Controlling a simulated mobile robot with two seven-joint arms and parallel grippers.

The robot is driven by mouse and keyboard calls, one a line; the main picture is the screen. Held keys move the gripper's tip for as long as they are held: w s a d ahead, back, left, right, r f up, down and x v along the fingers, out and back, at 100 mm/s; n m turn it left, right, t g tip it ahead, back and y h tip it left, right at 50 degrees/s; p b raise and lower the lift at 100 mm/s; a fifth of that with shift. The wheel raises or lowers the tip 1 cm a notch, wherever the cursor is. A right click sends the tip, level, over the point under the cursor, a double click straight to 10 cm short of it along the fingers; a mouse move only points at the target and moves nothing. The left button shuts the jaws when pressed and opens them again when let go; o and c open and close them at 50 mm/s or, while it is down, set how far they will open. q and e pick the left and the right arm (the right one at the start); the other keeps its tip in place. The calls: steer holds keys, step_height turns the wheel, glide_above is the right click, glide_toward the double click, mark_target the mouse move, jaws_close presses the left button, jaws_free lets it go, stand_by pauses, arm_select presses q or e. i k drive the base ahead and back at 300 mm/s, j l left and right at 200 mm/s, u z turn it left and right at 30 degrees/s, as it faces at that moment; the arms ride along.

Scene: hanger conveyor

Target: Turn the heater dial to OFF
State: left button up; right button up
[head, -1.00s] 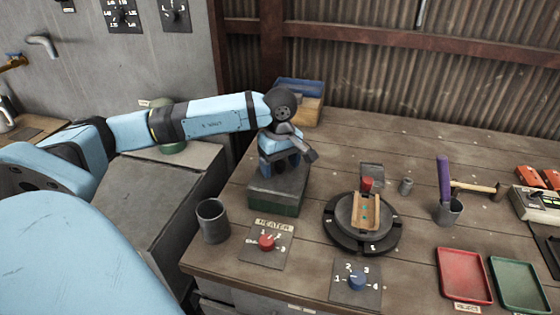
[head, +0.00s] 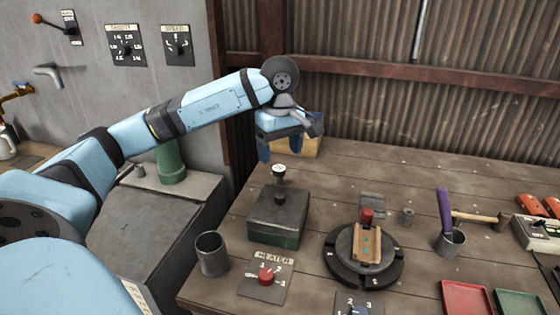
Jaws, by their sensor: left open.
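The heater dial (head: 267,275) is a red knob on a dark plate with a HEATER label (head: 274,259), at the front left of the workbench. White marks with numbers ring the knob; its pointer is too small to read surely. My left gripper (head: 279,152) is open and empty, with its fingers pointing down. It hangs above the back left of the bench, behind and well above the dial, apart from it. My right gripper is not in view.
A dark green box with a knobbed lid (head: 278,214) stands between my left gripper and the dial. A grey cup (head: 211,253) stands left of the dial. A round turntable (head: 337,272) is to its right.

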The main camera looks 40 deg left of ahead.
mark_target(266, 275)
steer(key=k, duration=1)
